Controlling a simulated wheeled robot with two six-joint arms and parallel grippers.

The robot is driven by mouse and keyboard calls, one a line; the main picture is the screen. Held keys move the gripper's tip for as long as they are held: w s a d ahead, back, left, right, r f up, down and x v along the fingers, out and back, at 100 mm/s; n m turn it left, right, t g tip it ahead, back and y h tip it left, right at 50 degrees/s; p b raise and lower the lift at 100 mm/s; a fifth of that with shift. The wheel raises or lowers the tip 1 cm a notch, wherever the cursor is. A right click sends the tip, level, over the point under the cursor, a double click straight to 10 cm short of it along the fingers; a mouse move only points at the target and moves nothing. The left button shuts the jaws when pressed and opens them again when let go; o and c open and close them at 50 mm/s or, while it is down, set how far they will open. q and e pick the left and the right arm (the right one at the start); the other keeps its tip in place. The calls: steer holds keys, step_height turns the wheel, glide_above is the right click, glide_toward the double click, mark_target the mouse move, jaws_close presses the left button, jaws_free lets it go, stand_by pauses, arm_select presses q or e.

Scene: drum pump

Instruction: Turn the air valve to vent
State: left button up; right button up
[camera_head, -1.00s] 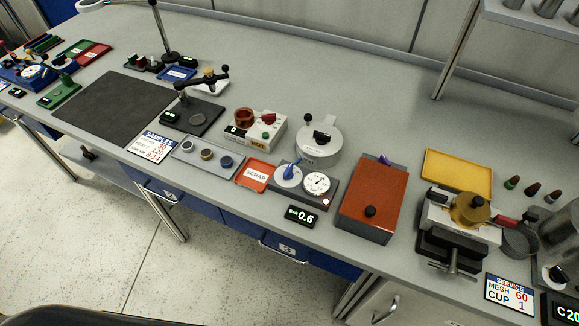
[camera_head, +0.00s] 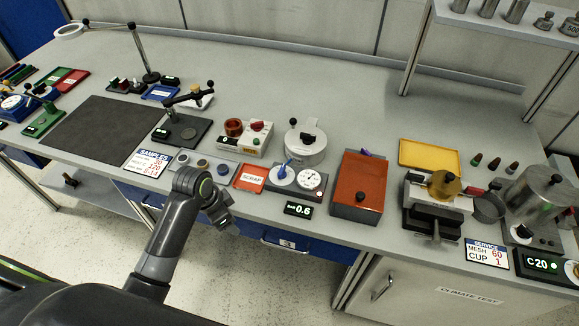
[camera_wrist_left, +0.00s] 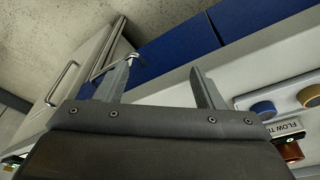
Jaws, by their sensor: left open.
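The air valve (camera_head: 287,168) has a blue lever on a pale round dial. It sits on a dark base beside a round white gauge (camera_head: 309,179). A bar display (camera_head: 297,209) in front reads 0.6. My left gripper (camera_head: 226,220) is in front of the bench edge, to the lower left of the valve and apart from it. In the left wrist view my left gripper (camera_wrist_left: 163,68) is open, with nothing between its fingers. The valve cannot be made out in that view. My right gripper is in neither view.
A red scrap tray (camera_head: 251,178) lies left of the valve. A tray of sample cups (camera_head: 184,160) is further left, partly behind my arm. A round grey pot (camera_head: 305,148) stands behind the valve, and an orange-topped box (camera_head: 360,184) to its right. Blue drawers (camera_wrist_left: 180,50) hang below.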

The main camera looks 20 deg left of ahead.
arm_select(q)
steer(key=w+d+r+m+g+h, duration=0.25)
steer(key=w+r+m, duration=0.75)
steer(key=w+r, duration=0.9)
steer(key=b, duration=1.3)
glide_toward(282, 168)
steer(key=shift+h, duration=0.25)
steer(key=x, duration=0.6)
steer(key=shift+s+a+f, duration=0.1)
steer(key=shift+s+a, duration=0.1)
steer(key=shift+a, duration=0.05)
steer(key=shift+x, duration=1.3)
